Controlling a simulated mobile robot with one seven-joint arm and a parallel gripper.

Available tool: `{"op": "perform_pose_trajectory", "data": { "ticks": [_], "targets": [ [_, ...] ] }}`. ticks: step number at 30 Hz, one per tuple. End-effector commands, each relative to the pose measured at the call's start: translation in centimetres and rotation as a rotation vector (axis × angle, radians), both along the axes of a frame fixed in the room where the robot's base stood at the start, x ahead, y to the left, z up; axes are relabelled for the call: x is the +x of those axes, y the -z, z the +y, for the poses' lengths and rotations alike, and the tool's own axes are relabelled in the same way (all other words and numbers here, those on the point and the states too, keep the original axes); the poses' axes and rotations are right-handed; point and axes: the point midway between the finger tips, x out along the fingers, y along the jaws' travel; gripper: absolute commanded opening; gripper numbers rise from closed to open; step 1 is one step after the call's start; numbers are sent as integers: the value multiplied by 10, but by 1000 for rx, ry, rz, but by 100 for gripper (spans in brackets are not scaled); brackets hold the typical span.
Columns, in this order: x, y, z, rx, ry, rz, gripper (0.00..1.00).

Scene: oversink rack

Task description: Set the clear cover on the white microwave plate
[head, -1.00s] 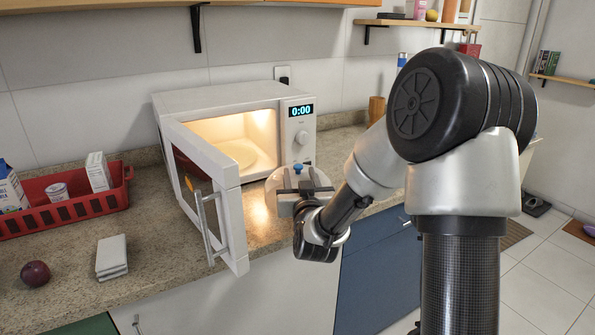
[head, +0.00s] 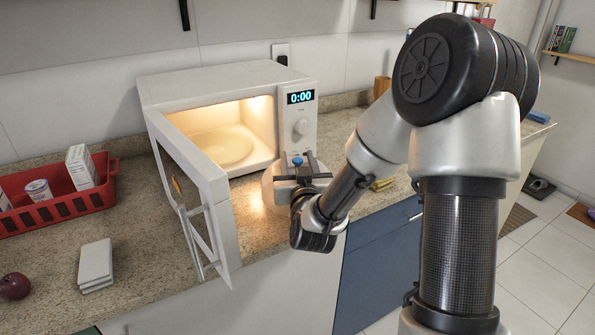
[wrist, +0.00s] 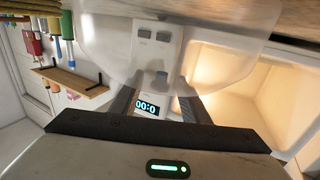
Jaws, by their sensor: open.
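The white microwave plate (head: 226,147) lies flat inside the lit microwave (head: 205,87), whose door (head: 188,180) stands open. The clear cover (head: 270,188) is on the counter in front of the microwave's right side; its blue knob (head: 297,161) points up. My gripper (head: 297,160) is open, with a finger on each side of the knob; I cannot tell whether they touch it. My arm hides part of the cover. In the wrist view the cover (wrist: 225,50) spreads as a see-through shape beyond my open gripper (wrist: 155,95).
The open door with its handle (head: 192,243) juts toward the counter's front edge, left of my gripper. A red basket (head: 65,207), folded white cloth (head: 96,264) and dark red fruit (head: 14,286) are further left. Bare counter (head: 140,235) lies between them and the door.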

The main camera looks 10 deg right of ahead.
Motion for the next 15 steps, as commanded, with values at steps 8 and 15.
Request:
{"op": "perform_pose_trajectory", "data": {
  "ticks": [8, 15],
  "targets": [
    [0, 0, 0, 0, 0, 0, 10],
    [0, 0, 0, 0, 0, -1, 0]
  ]
}}
